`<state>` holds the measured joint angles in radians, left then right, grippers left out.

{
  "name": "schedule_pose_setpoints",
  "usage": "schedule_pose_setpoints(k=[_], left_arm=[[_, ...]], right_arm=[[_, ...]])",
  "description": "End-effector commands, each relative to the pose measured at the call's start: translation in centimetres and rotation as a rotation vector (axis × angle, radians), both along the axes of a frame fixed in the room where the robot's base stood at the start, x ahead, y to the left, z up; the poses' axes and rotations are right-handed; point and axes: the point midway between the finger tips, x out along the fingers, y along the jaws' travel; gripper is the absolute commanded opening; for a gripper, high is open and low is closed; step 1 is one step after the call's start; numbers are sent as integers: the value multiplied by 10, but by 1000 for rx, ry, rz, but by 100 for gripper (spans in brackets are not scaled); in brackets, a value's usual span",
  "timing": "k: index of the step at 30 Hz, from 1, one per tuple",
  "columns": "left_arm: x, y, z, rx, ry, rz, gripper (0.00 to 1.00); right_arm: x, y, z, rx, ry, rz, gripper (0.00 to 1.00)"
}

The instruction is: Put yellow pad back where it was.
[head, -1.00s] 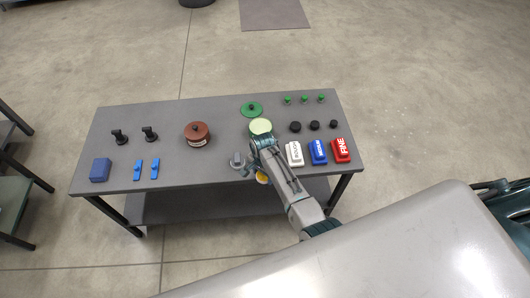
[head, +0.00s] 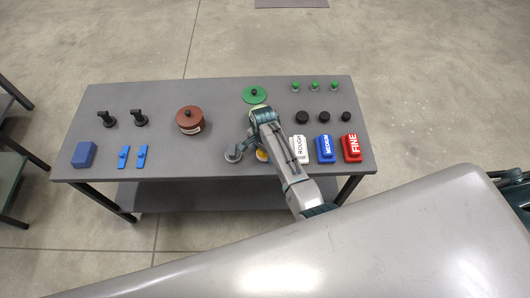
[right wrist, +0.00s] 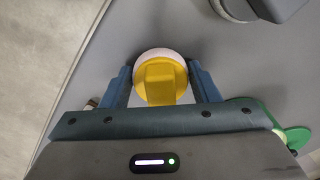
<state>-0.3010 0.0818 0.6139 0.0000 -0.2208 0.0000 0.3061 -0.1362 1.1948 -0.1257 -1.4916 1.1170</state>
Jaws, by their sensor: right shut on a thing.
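The yellow pad (right wrist: 160,82) has a yellow block-shaped grip on a round yellow top with a pale base. In the right wrist view it sits between the two fingers of my right gripper (right wrist: 159,72), which is shut on it. In the head view only part of the yellow pad (head: 262,155) shows, beside my right forearm near the table's front edge. A grey round pad (head: 234,154) with a knob is just left of it. I cannot tell whether the yellow pad touches the tabletop. My left gripper is not in view.
On the grey table (head: 225,105), white (head: 299,149), blue (head: 325,149) and red (head: 351,148) labelled blocks stand right of my arm. A green disc (head: 255,94) lies behind it. A brown round pot (head: 190,119) stands left, with free tabletop around it.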

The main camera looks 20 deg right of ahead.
Motion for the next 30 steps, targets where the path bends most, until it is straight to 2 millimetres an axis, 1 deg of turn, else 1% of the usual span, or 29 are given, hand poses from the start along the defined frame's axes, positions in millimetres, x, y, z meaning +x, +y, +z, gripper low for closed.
schedule_pose_setpoints(k=[1, 4, 7, 10, 11, 12, 14, 22, 25, 28, 30], left_arm=[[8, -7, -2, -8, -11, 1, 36], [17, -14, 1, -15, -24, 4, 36], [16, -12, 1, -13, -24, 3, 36], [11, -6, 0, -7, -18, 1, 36], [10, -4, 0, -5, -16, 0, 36], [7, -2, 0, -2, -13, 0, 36], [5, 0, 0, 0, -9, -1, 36], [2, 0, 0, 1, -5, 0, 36], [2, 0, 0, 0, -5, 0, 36], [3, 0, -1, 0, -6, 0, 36], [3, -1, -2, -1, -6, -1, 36]], right_arm=[[0, 1, -1, 0, -1, 0, 34], [0, 1, 1, 0, -1, -1, 34], [0, 1, 1, 0, -1, -1, 34], [0, 1, -2, 0, 0, -1, 34], [0, 1, -2, 0, 0, -1, 57], [0, 1, -2, 0, -1, -1, 65], [0, 0, -2, 0, -1, -1, 76], [0, 0, -1, 0, -1, -1, 77], [1, 1, 3, 1, -2, -1, 77], [1, 1, 15, 1, -4, -1, 77], [1, 1, 28, 2, -6, -2, 77]])
